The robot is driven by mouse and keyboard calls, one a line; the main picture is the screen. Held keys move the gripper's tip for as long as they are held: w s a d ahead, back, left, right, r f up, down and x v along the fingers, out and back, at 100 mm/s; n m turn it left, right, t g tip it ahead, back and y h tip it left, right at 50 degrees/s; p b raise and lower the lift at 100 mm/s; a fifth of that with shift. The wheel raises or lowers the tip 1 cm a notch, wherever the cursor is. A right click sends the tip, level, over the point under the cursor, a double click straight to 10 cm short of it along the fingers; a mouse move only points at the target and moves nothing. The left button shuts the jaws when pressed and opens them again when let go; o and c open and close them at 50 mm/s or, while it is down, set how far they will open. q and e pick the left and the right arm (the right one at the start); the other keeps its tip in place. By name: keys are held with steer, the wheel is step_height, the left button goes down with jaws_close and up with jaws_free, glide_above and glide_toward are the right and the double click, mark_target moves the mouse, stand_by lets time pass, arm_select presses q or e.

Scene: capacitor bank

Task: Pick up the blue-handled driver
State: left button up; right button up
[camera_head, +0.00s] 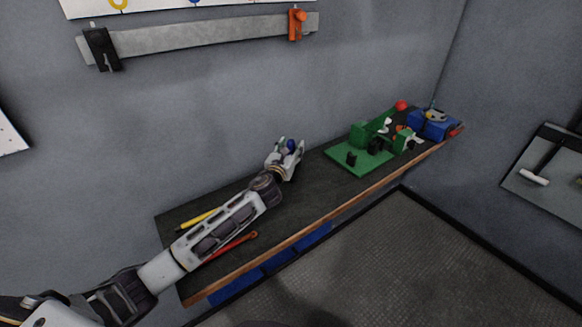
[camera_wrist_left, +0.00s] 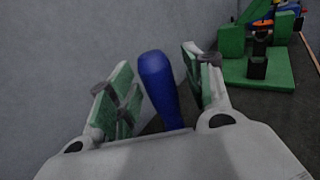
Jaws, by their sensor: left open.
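The blue-handled driver (camera_wrist_left: 160,85) shows in the left wrist view as a blue handle between the two green-padded fingers of my left gripper (camera_wrist_left: 160,95). A gap shows on both sides of the handle, and its lower end is hidden behind the gripper body. In the head view my left gripper (camera_head: 287,150) is over the shelf close to the wall, with the driver's blue handle (camera_head: 291,146) showing between its fingers. The gripper is open around the handle. My right gripper is not in view.
The narrow dark shelf (camera_head: 310,190) runs along the wall. A green fixture (camera_head: 350,168) and a blue item (camera_head: 435,126) stand at its far end. A yellow tool (camera_head: 196,220) and a red tool (camera_head: 236,243) lie near my arm. An orange clamp (camera_head: 295,25) is on a wall rail.

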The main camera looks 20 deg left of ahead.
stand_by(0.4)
arm_select(q)
jaws_close()
